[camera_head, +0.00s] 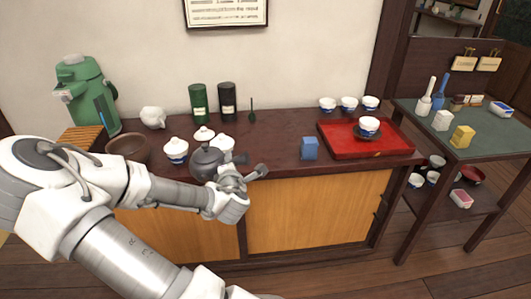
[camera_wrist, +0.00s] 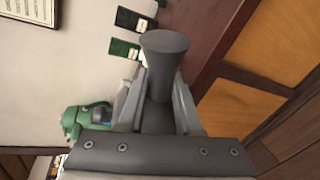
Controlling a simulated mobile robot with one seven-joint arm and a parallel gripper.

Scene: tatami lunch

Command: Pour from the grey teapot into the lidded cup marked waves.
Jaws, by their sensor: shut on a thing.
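The grey teapot (camera_head: 206,164) is by the front edge of the dark counter, in front of the lidded cups; I cannot tell whether it is lifted. My gripper (camera_head: 238,172) is shut on its side handle. In the wrist view my gripper (camera_wrist: 158,98) has both fingers around the grey handle (camera_wrist: 164,50), whose flared end sticks out. A white lidded cup with a blue pattern (camera_head: 176,153) stands left of the teapot. Two more white lidded cups, one behind (camera_head: 204,134) and one partly hidden (camera_head: 225,142), are close to the teapot. The wave mark is too small to make out.
A brown bowl (camera_head: 128,148) and a white pot (camera_head: 153,118) stand at the left. A blue block (camera_head: 310,148) lies right of my gripper. A red tray (camera_head: 396,150) holds a cup on a saucer. The counter's middle is fairly clear.

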